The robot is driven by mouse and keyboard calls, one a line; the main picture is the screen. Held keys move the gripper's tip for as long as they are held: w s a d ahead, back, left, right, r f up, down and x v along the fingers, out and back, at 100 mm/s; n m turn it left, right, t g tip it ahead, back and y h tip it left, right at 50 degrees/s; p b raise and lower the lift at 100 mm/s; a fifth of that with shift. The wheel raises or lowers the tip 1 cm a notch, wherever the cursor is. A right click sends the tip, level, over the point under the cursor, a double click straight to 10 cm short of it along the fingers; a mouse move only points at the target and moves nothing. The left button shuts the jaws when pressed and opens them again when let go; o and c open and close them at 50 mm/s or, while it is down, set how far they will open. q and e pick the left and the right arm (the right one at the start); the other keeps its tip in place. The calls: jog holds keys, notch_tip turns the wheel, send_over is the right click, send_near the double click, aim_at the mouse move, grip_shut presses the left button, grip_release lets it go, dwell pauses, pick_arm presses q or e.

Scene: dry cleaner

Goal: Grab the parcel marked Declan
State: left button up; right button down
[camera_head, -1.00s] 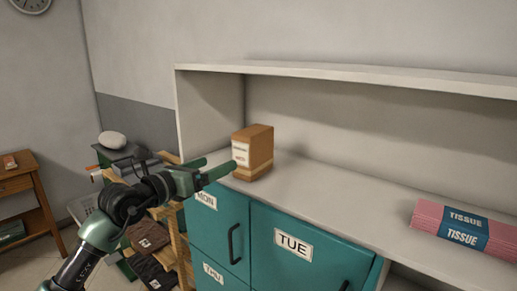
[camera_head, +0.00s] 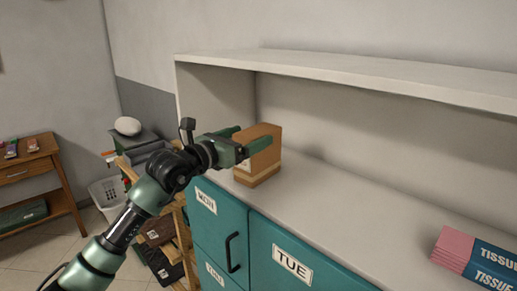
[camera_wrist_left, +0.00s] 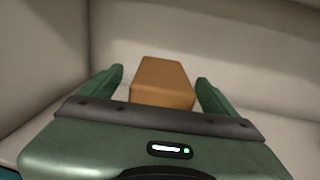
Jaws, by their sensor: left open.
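A brown cardboard parcel (camera_head: 262,160) stands upright on the shelf counter above the teal lockers, near the left end. Its pale label is mostly hidden behind my gripper, and I cannot read a name on it. My left gripper (camera_head: 250,140) is open, with its fingers reaching to the parcel's upper part. In the left wrist view the parcel (camera_wrist_left: 162,82) lies between and ahead of the two open fingers (camera_wrist_left: 160,90), with a gap on each side. My right gripper is not in view.
The counter (camera_head: 350,195) is clear to the right up to a pink tissue pack (camera_head: 462,247). An upper shelf (camera_head: 340,75) overhangs the counter, and a side wall closes its left end. Teal lockers (camera_head: 283,260) are below. A wooden rack (camera_head: 165,235) stands to the left.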

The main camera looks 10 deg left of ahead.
aim_at(258, 130)
pick_arm(q)
jog(key=p+x, duration=0.1)
jog(key=x, duration=0.2)
jog(key=shift+w+d+r+p, duration=0.15)
jog(key=shift+w+d+p, duration=0.1)
jog(key=shift+p, duration=0.15)
jog(key=shift+w+d, duration=0.15)
jog(key=shift+w, duration=0.05)
jog(key=shift+c, duration=1.2)
jog(key=shift+s, duration=0.1)
jog(key=c, duration=1.5)
grip_shut()
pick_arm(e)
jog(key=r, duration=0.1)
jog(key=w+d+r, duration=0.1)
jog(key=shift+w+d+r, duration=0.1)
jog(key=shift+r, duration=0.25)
